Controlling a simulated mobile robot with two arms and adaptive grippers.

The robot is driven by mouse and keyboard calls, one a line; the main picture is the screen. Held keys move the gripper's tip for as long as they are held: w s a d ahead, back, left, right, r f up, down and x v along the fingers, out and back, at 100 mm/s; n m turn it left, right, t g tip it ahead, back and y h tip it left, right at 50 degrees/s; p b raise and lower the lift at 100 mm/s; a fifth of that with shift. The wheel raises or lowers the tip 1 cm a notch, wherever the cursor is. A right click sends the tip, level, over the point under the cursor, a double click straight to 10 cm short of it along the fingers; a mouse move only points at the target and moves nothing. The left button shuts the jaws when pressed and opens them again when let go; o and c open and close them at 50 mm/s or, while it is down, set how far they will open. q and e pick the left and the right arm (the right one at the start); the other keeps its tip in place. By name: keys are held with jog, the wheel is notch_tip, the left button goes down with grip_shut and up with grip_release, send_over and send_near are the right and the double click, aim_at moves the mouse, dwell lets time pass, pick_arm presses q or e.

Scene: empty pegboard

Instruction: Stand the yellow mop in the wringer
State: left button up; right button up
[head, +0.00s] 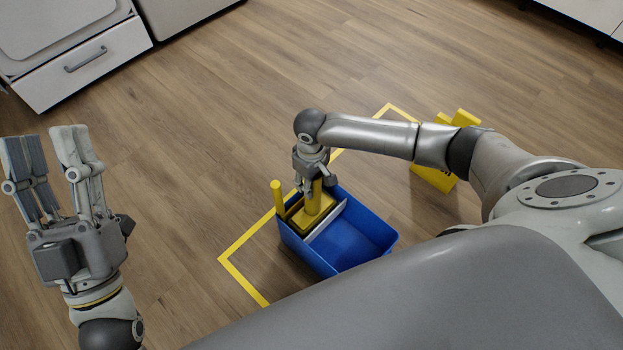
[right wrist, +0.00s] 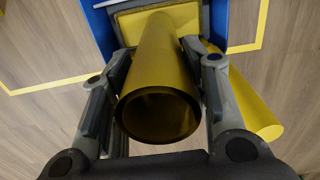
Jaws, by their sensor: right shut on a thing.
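The yellow mop (head: 313,203) is upright over the wringer at the left end of the blue bucket (head: 369,240). My right gripper (head: 315,178) is shut around its handle from above. In the right wrist view the hollow handle (right wrist: 158,75) runs between the fingers down towards a yellow block (right wrist: 180,25) inside the blue walls. How deep the mop head sits in the wringer is hidden by the handle and fingers. A yellow lever (head: 278,197) rises beside the mop at the bucket's left corner. My left gripper (head: 45,150) is open and empty at the far left.
Yellow tape (head: 240,240) marks a square on the wooden floor around the bucket. A yellow floor sign (head: 434,179) stands behind my right arm. White cabinets (head: 85,65) stand at the upper left. The floor between them and the bucket is clear.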

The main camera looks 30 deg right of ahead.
jog(key=o, duration=1.1)
jog(key=shift+c, duration=0.2)
jog(key=shift+r, duration=0.1)
notch_tip(320, 180, up, 12)
